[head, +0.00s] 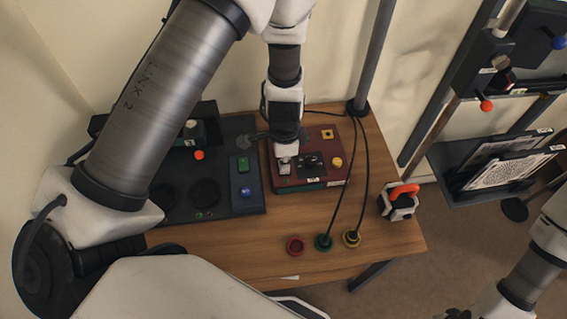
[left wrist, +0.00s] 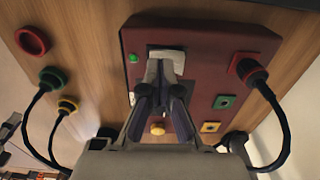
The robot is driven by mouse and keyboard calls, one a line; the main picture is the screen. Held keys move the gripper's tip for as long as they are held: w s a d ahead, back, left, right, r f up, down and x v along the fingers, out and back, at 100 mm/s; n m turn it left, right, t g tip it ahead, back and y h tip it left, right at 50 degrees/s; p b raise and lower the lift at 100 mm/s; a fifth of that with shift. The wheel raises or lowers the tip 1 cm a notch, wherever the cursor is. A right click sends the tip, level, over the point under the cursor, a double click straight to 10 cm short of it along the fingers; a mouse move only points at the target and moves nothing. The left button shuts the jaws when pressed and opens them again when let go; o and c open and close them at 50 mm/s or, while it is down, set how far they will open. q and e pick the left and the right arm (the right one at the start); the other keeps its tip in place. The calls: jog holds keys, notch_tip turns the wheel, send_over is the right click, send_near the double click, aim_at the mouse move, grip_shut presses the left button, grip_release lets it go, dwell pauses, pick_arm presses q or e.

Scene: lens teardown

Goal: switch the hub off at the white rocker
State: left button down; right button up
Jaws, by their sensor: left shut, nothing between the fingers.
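The hub is a dark red box (head: 318,180) on the wooden table; it also shows in the left wrist view (left wrist: 205,55). Its white rocker (left wrist: 180,53) sits near one edge, partly hidden behind my fingertips. A small green light (left wrist: 133,58) glows beside the rocker. My left gripper (head: 285,160) is shut and empty, pointing down over the rocker. In the left wrist view its fingertips (left wrist: 163,72) overlap the rocker; I cannot tell whether they touch it. At the lower right of the head view my right arm shows, with a dark, cut-off end (head: 455,314).
The hub carries a yellow knob (left wrist: 157,129) and a black plug (left wrist: 248,70) in a red socket. A dark panel (head: 225,205) lies left of the hub. Red (head: 295,245), green (head: 323,242) and yellow (head: 351,238) rings sit in front; cables run to the green and yellow ones.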

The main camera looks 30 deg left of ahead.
pick_arm(q)
jog(key=shift+r+p, duration=1.95)
jog(key=shift+r, duration=1.2)
jog(key=shift+f, duration=0.1)
